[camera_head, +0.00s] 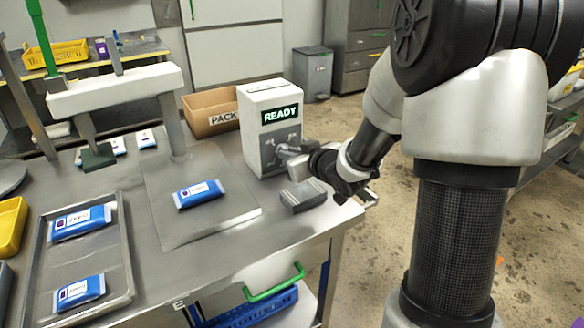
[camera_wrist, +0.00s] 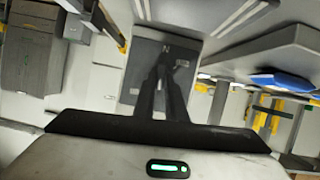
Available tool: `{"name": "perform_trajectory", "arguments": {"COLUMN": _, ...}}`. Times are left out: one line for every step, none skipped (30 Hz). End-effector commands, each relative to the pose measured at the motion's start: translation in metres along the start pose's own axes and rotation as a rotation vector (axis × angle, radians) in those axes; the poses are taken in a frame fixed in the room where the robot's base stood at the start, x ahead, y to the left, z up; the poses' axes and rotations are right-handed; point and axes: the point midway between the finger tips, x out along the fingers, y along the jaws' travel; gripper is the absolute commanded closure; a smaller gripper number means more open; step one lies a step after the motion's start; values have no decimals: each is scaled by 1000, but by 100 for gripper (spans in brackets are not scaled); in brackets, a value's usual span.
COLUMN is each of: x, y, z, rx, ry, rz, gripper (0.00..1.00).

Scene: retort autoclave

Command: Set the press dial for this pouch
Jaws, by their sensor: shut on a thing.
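The white control box (camera_head: 255,105) shows "READY" on its lit display (camera_head: 281,115). Its grey dial panel (camera_head: 270,148) is below and also fills the middle of the wrist view (camera_wrist: 135,70). My gripper (camera_head: 288,155) is at this panel, its fingers (camera_wrist: 165,62) shut on the dial. The fingers hide most of the dial, so I cannot read its setting. A blue pouch with a white label (camera_head: 200,193) lies on the flat press plate (camera_head: 175,225), left of the box. The pouch also shows in the wrist view (camera_wrist: 283,83).
A metal tray (camera_head: 122,255) at the left holds two more blue pouches (camera_head: 80,222). A grey block (camera_head: 303,196) stands below my gripper near the table edge. A cardboard "PACK" box (camera_head: 210,112) is behind. The white press arm (camera_head: 115,90) spans the left side.

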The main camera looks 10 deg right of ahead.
Motion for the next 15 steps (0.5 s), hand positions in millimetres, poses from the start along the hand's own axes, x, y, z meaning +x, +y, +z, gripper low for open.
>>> {"name": "perform_trajectory", "arguments": {"x": 4, "y": -3, "z": 8, "rx": -45, "ry": 4, "rz": 17, "gripper": 100}}
{"name": "perform_trajectory", "arguments": {"x": 4, "y": -4, "z": 7, "rx": -71, "ry": 6, "rz": 28, "gripper": 100}}
{"name": "perform_trajectory", "arguments": {"x": 4, "y": -4, "z": 8, "rx": -105, "ry": 4, "rz": 42, "gripper": 100}}
{"name": "perform_trajectory", "arguments": {"x": 4, "y": -5, "z": 7, "rx": -132, "ry": 6, "rz": 52, "gripper": 100}}
{"name": "perform_trajectory", "arguments": {"x": 4, "y": -5, "z": 8, "rx": -157, "ry": 4, "rz": 64, "gripper": 100}}
{"name": "perform_trajectory", "arguments": {"x": 3, "y": -6, "z": 7, "rx": -192, "ry": 5, "rz": 78, "gripper": 100}}
{"name": "perform_trajectory", "arguments": {"x": 3, "y": -6, "z": 7, "rx": -218, "ry": 4, "rz": 88, "gripper": 100}}
{"name": "perform_trajectory", "arguments": {"x": 3, "y": -6, "z": 7, "rx": -242, "ry": 3, "rz": 99, "gripper": 100}}
{"name": "perform_trajectory", "arguments": {"x": 3, "y": -7, "z": 6, "rx": -275, "ry": 3, "rz": 112, "gripper": 100}}
{"name": "perform_trajectory", "arguments": {"x": 2, "y": -7, "z": 6, "rx": -299, "ry": 2, "rz": 123, "gripper": 100}}
{"name": "perform_trajectory", "arguments": {"x": 2, "y": -8, "z": 5, "rx": -322, "ry": 2, "rz": 132, "gripper": 100}}
{"name": "perform_trajectory", "arguments": {"x": 2, "y": -8, "z": 4, "rx": -353, "ry": 2, "rz": 145, "gripper": 100}}
{"name": "perform_trajectory", "arguments": {"x": 2, "y": -9, "z": 4, "rx": -375, "ry": 2, "rz": 153, "gripper": 100}}
{"name": "perform_trajectory", "arguments": {"x": 2, "y": -8, "z": 4, "rx": -397, "ry": 1, "rz": 163, "gripper": 100}}
{"name": "perform_trajectory", "arguments": {"x": 2, "y": -9, "z": 4, "rx": -424, "ry": 1, "rz": 174, "gripper": 100}}
